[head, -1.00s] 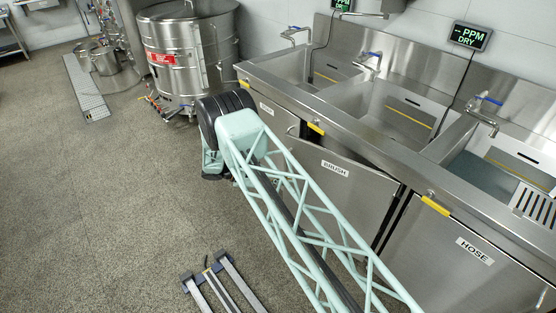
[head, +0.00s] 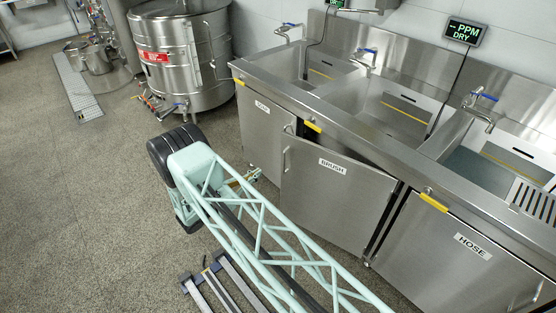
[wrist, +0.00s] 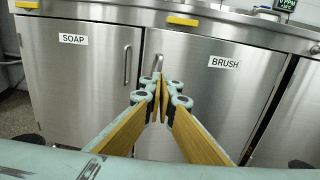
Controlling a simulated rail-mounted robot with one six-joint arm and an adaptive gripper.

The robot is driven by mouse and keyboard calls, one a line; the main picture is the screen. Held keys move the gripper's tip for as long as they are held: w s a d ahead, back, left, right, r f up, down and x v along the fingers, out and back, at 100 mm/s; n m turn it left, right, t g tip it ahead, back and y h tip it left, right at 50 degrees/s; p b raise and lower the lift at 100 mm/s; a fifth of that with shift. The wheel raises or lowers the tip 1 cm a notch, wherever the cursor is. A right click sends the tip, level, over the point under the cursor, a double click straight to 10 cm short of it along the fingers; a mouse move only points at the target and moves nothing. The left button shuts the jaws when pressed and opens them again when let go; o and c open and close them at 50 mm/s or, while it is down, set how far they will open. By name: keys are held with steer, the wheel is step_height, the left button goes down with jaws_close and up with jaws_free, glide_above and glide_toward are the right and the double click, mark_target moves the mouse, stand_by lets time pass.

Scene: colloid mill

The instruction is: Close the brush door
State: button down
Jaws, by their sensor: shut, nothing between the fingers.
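The brush door (head: 335,200) is a steel panel with a BRUSH label under the middle of the sink unit. It stands ajar, with a dark gap under the counter along its top. Its handle (head: 287,160) is at the left edge. In the wrist view the door (wrist: 205,90) fills the right half, and its handle (wrist: 158,66) shows just beyond the fingertips. My gripper (wrist: 158,88) is shut and empty, pointing at the door's left edge; I cannot tell whether it touches. In the head view my arm hides most of the gripper, with a little showing (head: 246,178).
The soap door (head: 262,120) is to the left and the hose door (head: 460,245) to the right. The counter edge (head: 330,130) runs above them. A steel tank (head: 180,60) stands at the back left. The floor (head: 80,200) on the left is open.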

steer(key=shift+w, duration=0.1)
steer(key=b+x, duration=0.1)
steer(key=x, duration=1.2)
steer(key=shift+w+d+b, duration=0.3)
steer(key=shift+f, duration=0.1)
